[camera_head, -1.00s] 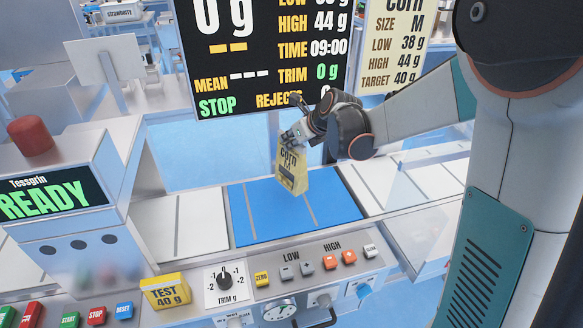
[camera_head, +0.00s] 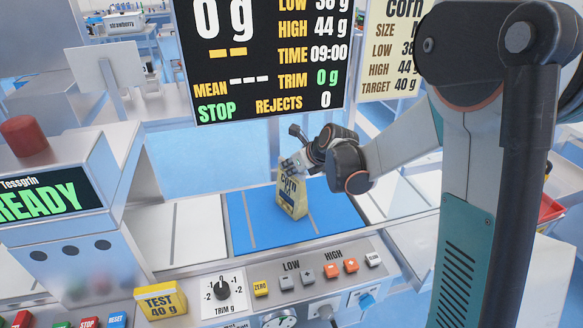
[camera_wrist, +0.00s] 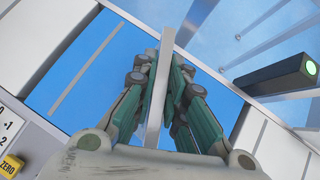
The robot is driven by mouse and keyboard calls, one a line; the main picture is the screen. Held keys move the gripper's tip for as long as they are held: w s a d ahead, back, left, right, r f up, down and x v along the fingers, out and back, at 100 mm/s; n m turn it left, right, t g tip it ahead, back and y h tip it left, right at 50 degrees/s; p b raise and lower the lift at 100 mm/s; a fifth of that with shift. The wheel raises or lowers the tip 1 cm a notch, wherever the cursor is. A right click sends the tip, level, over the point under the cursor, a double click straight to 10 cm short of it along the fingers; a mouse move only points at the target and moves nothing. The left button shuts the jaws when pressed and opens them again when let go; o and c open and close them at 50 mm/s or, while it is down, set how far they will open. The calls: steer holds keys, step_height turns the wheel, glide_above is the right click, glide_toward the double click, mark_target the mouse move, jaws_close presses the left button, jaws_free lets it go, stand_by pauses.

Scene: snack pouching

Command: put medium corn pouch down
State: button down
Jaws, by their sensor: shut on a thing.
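The medium corn pouch (camera_head: 291,198) is pale yellow with a dark label and stands nearly upright, its base at or just above the blue weighing surface (camera_head: 335,208); I cannot tell whether it touches. My gripper (camera_head: 290,166) is shut on the pouch's top edge. In the wrist view, my gripper's fingers (camera_wrist: 158,75) close from both sides on the pouch (camera_wrist: 160,85), seen edge-on as a thin pale strip. The blue surface (camera_wrist: 95,70) shows beneath it.
A display (camera_head: 262,60) reads 0 g and STOP behind the belt. A control panel with a trim dial (camera_head: 222,289) and buttons lies in front. A READY unit (camera_head: 50,195) stands at left. Pale belt sections (camera_head: 180,232) flank the blue one and are clear.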

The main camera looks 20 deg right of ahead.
steer(key=c, duration=1.6)
jaws_free()
steer(key=shift+f, duration=0.1)
steer(key=shift+c, duration=0.2)
steer(key=shift+s+d+r, duration=0.1)
steer(key=shift+r, duration=0.25)
steer(key=p+v, duration=0.4)
steer(key=v, duration=0.7)
steer(key=shift+s+r, duration=0.2)
steer(key=shift+s, duration=0.05)
